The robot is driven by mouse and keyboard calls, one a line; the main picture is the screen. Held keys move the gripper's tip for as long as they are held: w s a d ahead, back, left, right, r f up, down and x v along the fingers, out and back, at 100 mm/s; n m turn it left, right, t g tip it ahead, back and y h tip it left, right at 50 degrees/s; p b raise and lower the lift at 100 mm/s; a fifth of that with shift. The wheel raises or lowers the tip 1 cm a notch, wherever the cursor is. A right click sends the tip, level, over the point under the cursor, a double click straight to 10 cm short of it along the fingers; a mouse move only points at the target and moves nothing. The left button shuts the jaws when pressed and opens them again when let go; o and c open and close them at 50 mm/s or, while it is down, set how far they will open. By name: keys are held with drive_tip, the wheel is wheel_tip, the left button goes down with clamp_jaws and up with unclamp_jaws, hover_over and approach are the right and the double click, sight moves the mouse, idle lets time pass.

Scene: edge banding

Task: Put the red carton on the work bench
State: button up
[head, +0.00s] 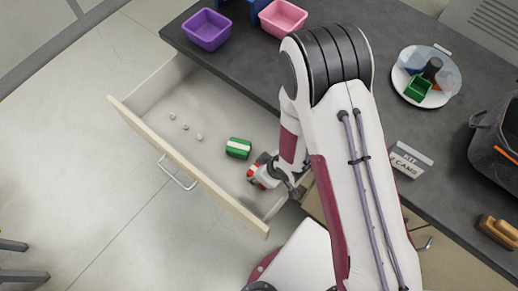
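The red carton (256,169), red with a white band, shows at the right end of the open drawer (185,163). It is partly hidden by my gripper (272,177), which is right at it. The fingers are small and partly covered by my arm, so I cannot tell whether they are closed on the carton or only beside it. I also cannot tell whether the carton rests on the drawer floor. The work bench (400,195) has a dark grey top, behind and to the right of the drawer.
A green carton (238,148) and several small white pieces (186,127) lie in the drawer. On the bench are purple (207,30) and pink (283,18) bins, a round plate (436,99) with items, a sign (410,160), a dark container (495,135) and a brush (498,231).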

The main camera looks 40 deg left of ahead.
drive_tip(key=shift+f, duration=0.4)
drive_tip(key=o, duration=1.1)
drive_tip(key=shift+v, duration=1.1)
drive_tip(key=d+r, duration=0.1)
drive_tip(key=w+r, duration=0.1)
drive_tip(key=r, duration=0.1)
drive_tip(key=shift+d, duration=0.4)
drive_tip(key=shift+v, duration=1.1)
drive_tip(key=shift+o, duration=0.7)
drive_tip(key=shift+s+d+f, duration=0.1)
